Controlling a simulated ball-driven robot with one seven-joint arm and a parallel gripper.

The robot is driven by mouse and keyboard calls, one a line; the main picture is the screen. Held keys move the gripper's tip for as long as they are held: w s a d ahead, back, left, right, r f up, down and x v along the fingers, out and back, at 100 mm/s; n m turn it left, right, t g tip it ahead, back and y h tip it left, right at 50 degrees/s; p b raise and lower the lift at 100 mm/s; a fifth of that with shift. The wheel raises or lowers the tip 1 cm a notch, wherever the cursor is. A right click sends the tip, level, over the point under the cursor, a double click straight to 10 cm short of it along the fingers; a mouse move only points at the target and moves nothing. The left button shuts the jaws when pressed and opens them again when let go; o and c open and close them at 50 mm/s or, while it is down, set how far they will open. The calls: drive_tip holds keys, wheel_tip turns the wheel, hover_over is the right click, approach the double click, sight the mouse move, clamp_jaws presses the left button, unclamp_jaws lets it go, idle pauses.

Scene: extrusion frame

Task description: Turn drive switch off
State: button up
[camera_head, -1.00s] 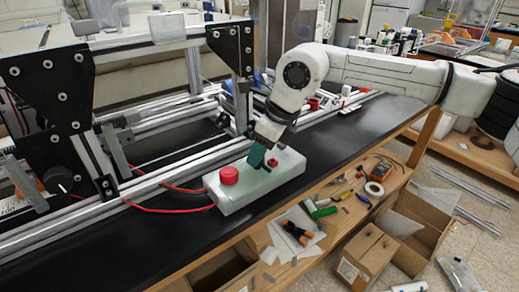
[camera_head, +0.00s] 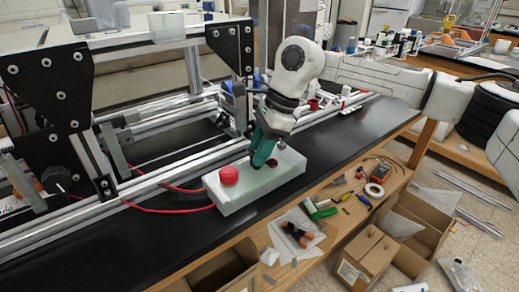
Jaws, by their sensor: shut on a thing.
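A white control box (camera_head: 236,203) lies on the black bench top in front of the extrusion frame. A round red button (camera_head: 229,175) stands on its left part. A small dark red switch (camera_head: 271,163) sits on its right part, partly hidden by my gripper. My gripper (camera_head: 261,160) with teal fingers points down over the right part of the box, at the switch. It is shut on the switch, though the fingertips are small and the contact is hard to see.
The aluminium extrusion frame (camera_head: 120,200) with black plates stands behind and left of the box. Red cables (camera_head: 170,210) run from the box to the left. Tools and a multimeter (camera_head: 379,172) lie on the lower shelf, with open cardboard boxes (camera_head: 420,225) in front. The bench right of the box is clear.

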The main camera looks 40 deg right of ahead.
drive_tip(key=n+g, duration=0.1)
drive_tip(key=n, duration=0.1)
drive_tip(key=n+g, duration=0.1)
drive_tip(key=n, duration=0.2)
drive_tip(key=shift+w+n, duration=0.2)
drive_tip(key=shift+n, duration=0.1)
drive_tip(key=n+g, duration=0.2)
drive_tip(key=n, duration=0.2)
drive_tip(key=shift+w+n, duration=0.1)
drive_tip(key=shift+n, duration=0.2)
drive_tip(key=o, duration=1)
drive_tip(key=shift+o, duration=0.2)
drive_tip(key=v, duration=1)
drive_tip(key=shift+r+p, duration=0.4)
drive_tip(key=shift+w, duration=0.1)
